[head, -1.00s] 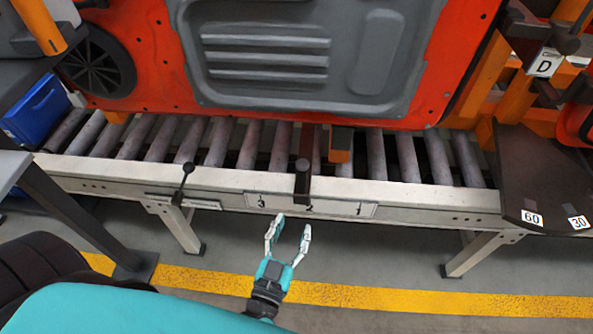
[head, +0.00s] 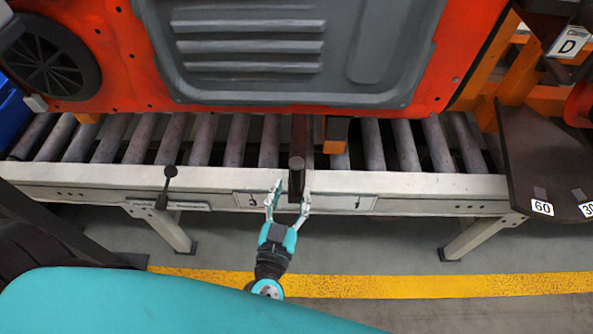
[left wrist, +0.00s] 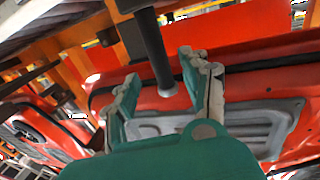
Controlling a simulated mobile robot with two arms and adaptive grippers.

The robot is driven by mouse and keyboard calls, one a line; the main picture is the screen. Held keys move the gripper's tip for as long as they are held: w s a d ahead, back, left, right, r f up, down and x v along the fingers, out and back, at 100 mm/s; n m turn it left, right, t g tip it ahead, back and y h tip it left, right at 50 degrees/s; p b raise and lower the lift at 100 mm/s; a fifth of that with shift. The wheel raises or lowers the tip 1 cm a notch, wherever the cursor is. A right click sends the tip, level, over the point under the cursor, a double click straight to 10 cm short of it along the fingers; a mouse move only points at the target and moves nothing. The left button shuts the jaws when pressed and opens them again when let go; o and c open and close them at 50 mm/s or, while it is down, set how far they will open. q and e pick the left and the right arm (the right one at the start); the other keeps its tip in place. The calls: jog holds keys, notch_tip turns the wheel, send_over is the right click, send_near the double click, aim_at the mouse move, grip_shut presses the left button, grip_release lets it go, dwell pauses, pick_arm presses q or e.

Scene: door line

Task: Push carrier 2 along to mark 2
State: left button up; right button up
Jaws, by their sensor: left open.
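A large orange-red door panel (head: 440,75) with a grey inner face stands upright on the roller line; no carrier number is readable. A dark upright bar (head: 297,168) rises at its front and hangs over the pale front rail (head: 420,183). A plate on the rail shows mark 3 (head: 251,200) and mark 1 (head: 357,202); mark 2 is hidden behind the bar and fingers. My left gripper (head: 291,195) is open, its fingers either side of the bar's lower end. In the left wrist view a dark rod (left wrist: 153,45) lies between the open fingers (left wrist: 160,80). My right gripper is not in view.
A black lever (head: 168,180) stands on the rail to the left. A dark plate with 60 and 30 labels (head: 545,165) and a D sign (head: 570,42) are at the right. A blue bin (head: 10,112) is at the far left. Floor with a yellow stripe (head: 430,286) lies in front.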

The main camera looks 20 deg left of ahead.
aim_at(295, 179)
pick_arm(q)
jog(key=w, duration=0.4)
jog(key=shift+w+a, duration=0.2)
jog(key=shift+w, duration=0.7)
jog(key=c, duration=0.3)
grip_shut()
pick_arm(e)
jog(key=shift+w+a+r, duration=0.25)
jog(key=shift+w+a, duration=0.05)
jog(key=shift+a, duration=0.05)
pick_arm(q)
jog(key=shift+f, duration=0.15)
jog(key=shift+w, duration=0.1)
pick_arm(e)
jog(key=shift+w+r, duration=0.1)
